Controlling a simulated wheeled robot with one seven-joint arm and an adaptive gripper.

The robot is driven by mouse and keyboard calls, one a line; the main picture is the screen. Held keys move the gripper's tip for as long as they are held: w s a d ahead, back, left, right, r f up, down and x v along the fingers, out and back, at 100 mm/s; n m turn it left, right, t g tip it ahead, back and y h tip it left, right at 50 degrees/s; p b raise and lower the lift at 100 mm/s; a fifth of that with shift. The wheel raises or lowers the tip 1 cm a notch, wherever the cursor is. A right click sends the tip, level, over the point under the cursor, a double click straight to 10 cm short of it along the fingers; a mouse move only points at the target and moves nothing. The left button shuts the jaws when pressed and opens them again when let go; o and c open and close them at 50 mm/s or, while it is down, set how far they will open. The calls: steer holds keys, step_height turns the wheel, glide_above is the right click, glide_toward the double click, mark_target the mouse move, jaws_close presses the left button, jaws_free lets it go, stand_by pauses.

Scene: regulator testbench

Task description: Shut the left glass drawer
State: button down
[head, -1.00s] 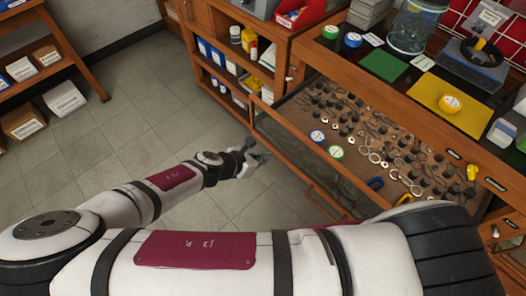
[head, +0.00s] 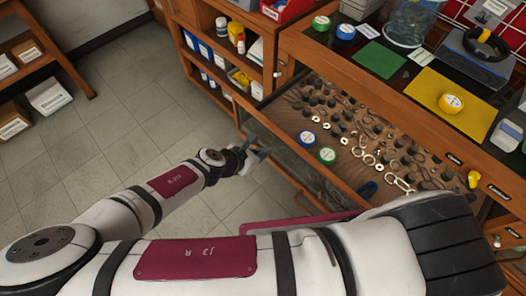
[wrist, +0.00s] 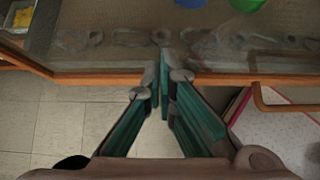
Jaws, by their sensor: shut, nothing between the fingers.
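The left glass drawer (head: 300,158) stands pulled out from the wooden cabinet in the head view. It has a glass front, a wooden frame and rows of small parts inside. My gripper (head: 258,158) is at the drawer's front, near its left end, with empty fingers together. In the wrist view my gripper (wrist: 161,72) has its green-padded fingers meeting at the drawer's wooden front rail (wrist: 95,79). The tips overlap the rail in that view. I cannot tell whether they touch it.
A yellow mat (head: 425,90) lies on the bench top. Open shelves (head: 215,60) stand left of the drawer.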

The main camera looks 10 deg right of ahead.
glide_above(315, 116)
steer(key=shift+s+a, duration=0.1)
steer(key=shift+s, duration=0.15)
steer(key=shift+w+d, duration=0.2)
steer(key=shift+w, duration=0.05)
steer(key=shift+r, duration=0.1)
stand_by(0.4)
